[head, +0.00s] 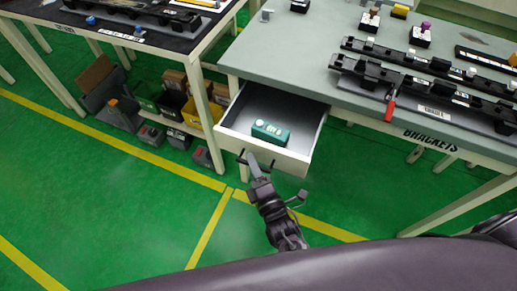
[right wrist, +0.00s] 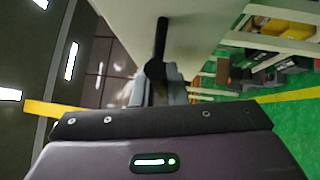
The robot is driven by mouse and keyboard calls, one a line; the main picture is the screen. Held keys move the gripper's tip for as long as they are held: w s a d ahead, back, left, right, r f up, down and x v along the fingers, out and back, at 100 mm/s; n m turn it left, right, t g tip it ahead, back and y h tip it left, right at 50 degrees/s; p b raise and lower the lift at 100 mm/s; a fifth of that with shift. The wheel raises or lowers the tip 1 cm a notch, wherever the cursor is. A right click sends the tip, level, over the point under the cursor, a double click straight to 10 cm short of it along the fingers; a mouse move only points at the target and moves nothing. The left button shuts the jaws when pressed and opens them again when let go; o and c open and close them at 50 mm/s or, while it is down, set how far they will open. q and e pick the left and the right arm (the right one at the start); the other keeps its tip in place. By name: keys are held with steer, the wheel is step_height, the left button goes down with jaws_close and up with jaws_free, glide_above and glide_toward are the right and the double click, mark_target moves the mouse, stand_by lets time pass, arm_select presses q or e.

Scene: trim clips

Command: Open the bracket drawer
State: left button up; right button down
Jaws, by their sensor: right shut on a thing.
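The bracket drawer (head: 287,162) stands pulled out from under the grey-topped table, with its inside in sight. A green box (head: 270,132) lies in it. In the right wrist view the dark handle bar (right wrist: 161,42) runs into the gripper's fingers (right wrist: 155,88), beside the pale drawer front (right wrist: 205,35). My left gripper is not in view.
The table (head: 300,55) carries black trim rails (head: 425,90), small blocks and a red-handled tool (head: 391,106). Its edge reads BRACKETS. A darker table (head: 150,38) stands at left, with bins (head: 172,103) beneath. The green floor before the drawer is clear.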

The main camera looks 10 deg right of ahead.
steer(key=shift+s+a, duration=0.2)
steer(key=shift+s, duration=0.15)
steer(key=c, duration=1.5)
jaws_free()
steer(key=shift+o, duration=0.2)
steer(key=b+v, duration=0.1)
steer(key=v, duration=0.6)
steer(key=shift+s, duration=0.35)
steer(key=shift+d+f, duration=0.1)
steer(key=shift+f, duration=0.05)
